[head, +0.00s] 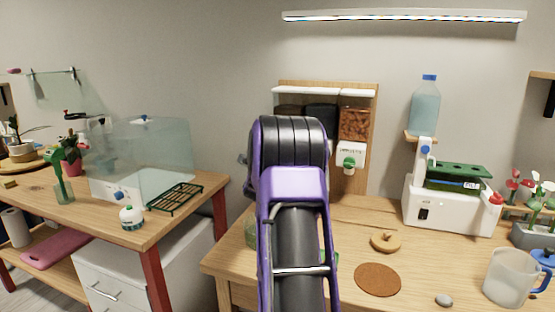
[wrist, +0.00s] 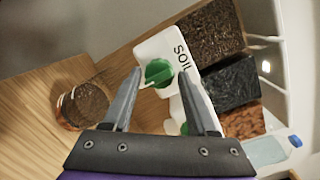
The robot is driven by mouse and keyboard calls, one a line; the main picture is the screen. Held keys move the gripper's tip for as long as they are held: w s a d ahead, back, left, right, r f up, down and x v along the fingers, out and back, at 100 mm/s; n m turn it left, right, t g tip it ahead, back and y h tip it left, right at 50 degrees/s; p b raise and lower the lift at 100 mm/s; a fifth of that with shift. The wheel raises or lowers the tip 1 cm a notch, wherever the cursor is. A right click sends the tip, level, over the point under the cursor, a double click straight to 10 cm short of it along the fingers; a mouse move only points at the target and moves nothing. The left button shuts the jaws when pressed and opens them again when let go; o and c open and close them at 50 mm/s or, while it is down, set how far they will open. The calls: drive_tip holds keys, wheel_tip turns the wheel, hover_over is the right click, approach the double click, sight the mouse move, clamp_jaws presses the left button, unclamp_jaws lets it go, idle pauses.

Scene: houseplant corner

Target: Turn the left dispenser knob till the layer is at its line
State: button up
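The dispenser rack (head: 366,92) stands on the back of the right table. In the wrist view the left dispenser (wrist: 177,48) is white and marked SOIL, with a green knob (wrist: 158,73) on its front. My gripper (wrist: 160,72) is open, with the knob between its fingertips in that view; I cannot tell whether they touch it. Brown soil fills the bin (wrist: 214,34) behind. A clear round container (wrist: 70,118) with a brown layer stands on the wood beside the dispenser; I cannot make out a line. My arm hides the left dispenser in the head view.
A black-filled bin (wrist: 232,82) and a bark bin (head: 355,124) with its own green knob (head: 349,164) adjoin. A cork mat (head: 377,280), a wooden disc (head: 385,241), a clear jug (head: 505,277) and a white machine (head: 447,212) with a bottle occupy the right table.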

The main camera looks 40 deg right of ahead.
drive_tip(key=shift+o, duration=1.1)
drive_tip(key=shift+s, duration=0.1)
drive_tip(key=v, duration=1.7)
drive_tip(key=shift+a, duration=0.2)
